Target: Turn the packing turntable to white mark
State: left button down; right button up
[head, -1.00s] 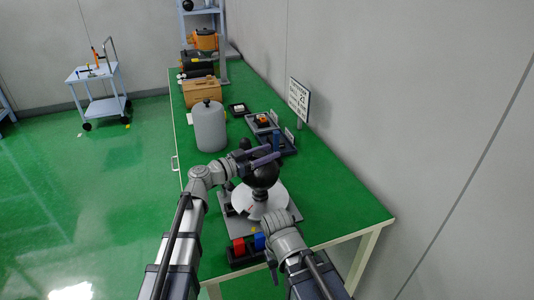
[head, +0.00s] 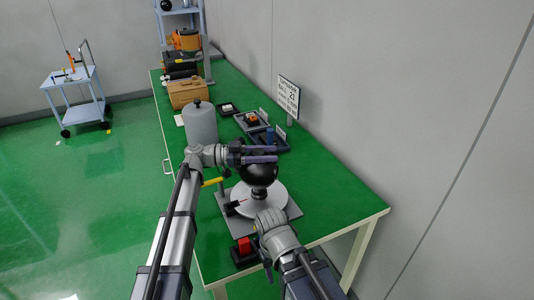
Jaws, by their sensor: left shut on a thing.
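The packing turntable's pale disc (head: 273,203) lies on a grey base plate (head: 293,211) near the table's front end. A dark round object (head: 259,178) stands over the middle of the disc. My left gripper (head: 261,155) is shut on the top of this dark object, its purple-grey fingers lying across it. A small dark and red marking or pointer (head: 235,206) shows at the disc's left edge. I cannot pick out a white mark. My right arm's wrist is in front of the disc and covers its near edge; its fingers are hidden.
A yellow bar (head: 212,182) sticks out left of the turntable. A red block (head: 243,245) sits in a dark holder at the front. A grey canister (head: 200,125), trays (head: 253,121) and a sign (head: 288,95) stand farther back. The table's right side is clear.

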aim_at(252, 154)
pick_arm(q)
jog(key=shift+s+f+m+g, duration=0.2)
jog(key=shift+s+m+g, duration=0.15)
jog(key=shift+g, duration=0.25)
jog(key=c, duration=0.5)
grip_release()
jog(key=shift+o, duration=1)
jog(key=a, duration=0.5)
jog(key=w+a, duration=0.1)
jog(key=a, duration=0.1)
jog(key=shift+a+r, duration=0.1)
jog(key=shift+a, duration=0.3)
jog(key=shift+c, duration=0.3)
